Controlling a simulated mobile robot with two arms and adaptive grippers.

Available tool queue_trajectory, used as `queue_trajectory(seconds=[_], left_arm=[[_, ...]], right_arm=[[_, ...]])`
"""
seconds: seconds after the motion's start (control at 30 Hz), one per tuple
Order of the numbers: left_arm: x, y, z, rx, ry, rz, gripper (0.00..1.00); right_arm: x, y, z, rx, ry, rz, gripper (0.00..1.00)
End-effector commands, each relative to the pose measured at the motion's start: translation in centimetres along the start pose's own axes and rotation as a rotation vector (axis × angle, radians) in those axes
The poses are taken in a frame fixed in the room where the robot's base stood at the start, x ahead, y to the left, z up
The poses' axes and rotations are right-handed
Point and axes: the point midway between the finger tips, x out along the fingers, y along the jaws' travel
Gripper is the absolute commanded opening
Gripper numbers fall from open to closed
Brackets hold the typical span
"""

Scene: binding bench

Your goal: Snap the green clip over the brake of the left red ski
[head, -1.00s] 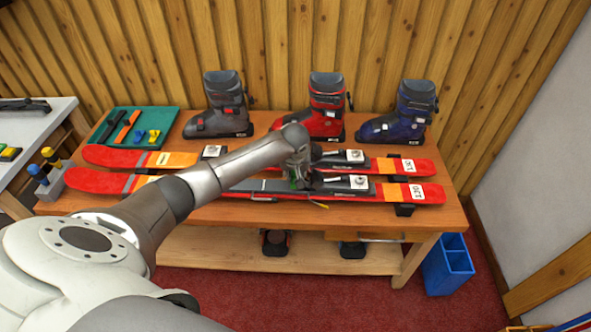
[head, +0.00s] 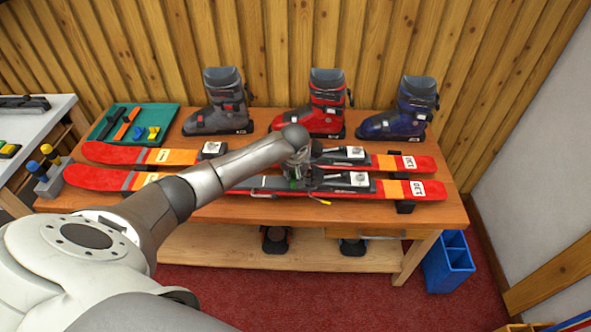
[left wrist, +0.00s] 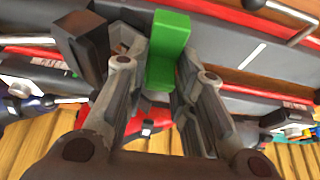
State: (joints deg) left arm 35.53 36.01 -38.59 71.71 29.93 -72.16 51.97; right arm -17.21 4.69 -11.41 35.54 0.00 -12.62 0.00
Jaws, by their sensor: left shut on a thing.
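Two red and orange skis lie side by side across the bench, a far ski (head: 385,162) and a near ski (head: 430,188), each with a dark binding on it. My left gripper (head: 297,180) is over the near ski, just left of its binding (head: 345,180). It is shut on the green clip (left wrist: 168,50), which stands out between the fingers in the left wrist view, close to the ski. A small yellow tip (head: 323,202) shows at the near ski's front edge; the brake is mostly hidden by the gripper. My right gripper is not in view.
Grey (head: 215,105), red (head: 322,110) and blue (head: 402,112) boots stand behind the skis. A green tray (head: 165,115) with small tools and clips lies at the back left. A blue bin (head: 448,268) stands right of the bench. The bench's front strip is clear.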

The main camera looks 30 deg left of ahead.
Motion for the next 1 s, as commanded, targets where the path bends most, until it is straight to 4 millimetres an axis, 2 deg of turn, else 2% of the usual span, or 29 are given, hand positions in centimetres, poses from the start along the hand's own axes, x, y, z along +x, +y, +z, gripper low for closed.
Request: queue_trajectory(seconds=[0.43, 0.47, 0.6, 0.63, 0.87, 1.0], left_arm=[[0.38, 0.0, 0.22, 0.0, -0.001, 0.0, 0.0], [0.38, 0.0, 0.22, 0.0, -0.001, 0.0, 0.28], [0.39, 0.0, 0.23, 0.0, -0.001, 0.0, 0.46], [0.39, 0.01, 0.23, 0.0, -0.001, 0.0, 0.49], [0.35, 0.02, 0.18, 0.0, -0.001, 0.0, 0.49], [0.34, 0.01, 0.16, 0.0, 0.0, 0.0, 0.67]], right_arm=[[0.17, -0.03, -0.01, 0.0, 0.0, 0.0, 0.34], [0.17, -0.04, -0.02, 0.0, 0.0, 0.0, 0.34], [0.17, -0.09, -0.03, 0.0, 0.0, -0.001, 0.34], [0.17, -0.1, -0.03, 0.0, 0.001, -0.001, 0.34], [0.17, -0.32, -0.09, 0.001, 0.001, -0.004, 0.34], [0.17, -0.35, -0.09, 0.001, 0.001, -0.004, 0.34]])
